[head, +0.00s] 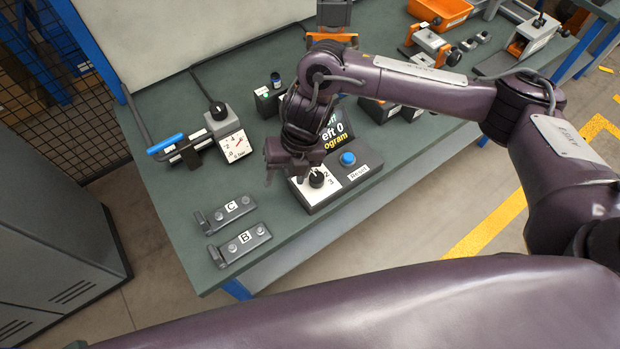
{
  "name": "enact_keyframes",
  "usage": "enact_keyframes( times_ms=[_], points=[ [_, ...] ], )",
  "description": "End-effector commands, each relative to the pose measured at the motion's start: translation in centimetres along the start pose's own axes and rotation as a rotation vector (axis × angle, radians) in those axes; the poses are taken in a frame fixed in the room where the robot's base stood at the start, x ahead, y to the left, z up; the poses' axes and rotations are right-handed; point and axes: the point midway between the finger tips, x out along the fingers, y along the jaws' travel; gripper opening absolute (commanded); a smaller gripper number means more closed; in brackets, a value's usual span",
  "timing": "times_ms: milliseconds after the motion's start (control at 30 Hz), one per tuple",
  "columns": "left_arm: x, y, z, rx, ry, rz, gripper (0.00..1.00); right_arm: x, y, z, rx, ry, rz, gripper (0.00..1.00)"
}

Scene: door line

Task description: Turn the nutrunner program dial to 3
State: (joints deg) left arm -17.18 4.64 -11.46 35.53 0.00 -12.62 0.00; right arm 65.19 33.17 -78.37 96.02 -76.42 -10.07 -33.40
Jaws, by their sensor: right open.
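The program dial (317,180) is a small black knob on a white plate with printed numbers, at the left of a dark control box (353,182). The 2 and 3 show to the right of the knob; the other marks are partly hidden, and I cannot tell which number the knob points at. My right gripper (285,178) is open, with its fingers down, just left of and above the dial. It appears empty and apart from the knob. My left gripper is not in view.
The box also carries a blue button (348,158), a Reset label and a display (340,128) partly covered by my arm. Parts C (230,211) and B (240,242) lie left on the bench.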

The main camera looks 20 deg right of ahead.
Motion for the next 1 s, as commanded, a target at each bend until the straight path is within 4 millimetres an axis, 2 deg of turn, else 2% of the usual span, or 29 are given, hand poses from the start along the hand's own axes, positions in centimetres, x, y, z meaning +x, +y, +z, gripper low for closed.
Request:
enact_keyframes(
  times_ms=[33, 100, 233, 367, 800, 1000],
  points=[
    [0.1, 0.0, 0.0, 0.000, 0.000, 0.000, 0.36, -0.8, -2.2, 1.1, -0.055, -0.016, -0.086, 0.56],
    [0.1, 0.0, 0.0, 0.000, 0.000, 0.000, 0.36, -1.7, -4.7, 1.8, -0.113, -0.019, -0.178, 0.56],
    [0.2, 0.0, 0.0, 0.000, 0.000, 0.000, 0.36, -2.8, -7.3, 2.6, -0.170, -0.017, -0.275, 0.56],
    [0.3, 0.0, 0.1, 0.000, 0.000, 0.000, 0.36, -2.3, -8.1, 2.7, -0.182, -0.011, -0.295, 0.56],
    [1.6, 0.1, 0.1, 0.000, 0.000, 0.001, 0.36, 3.8, -9.7, 2.8, -0.180, -0.011, -0.290, 0.56],
    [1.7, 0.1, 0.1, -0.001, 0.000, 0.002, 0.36, 4.4, -9.9, 2.9, -0.181, -0.013, -0.291, 0.56]
  ],
)
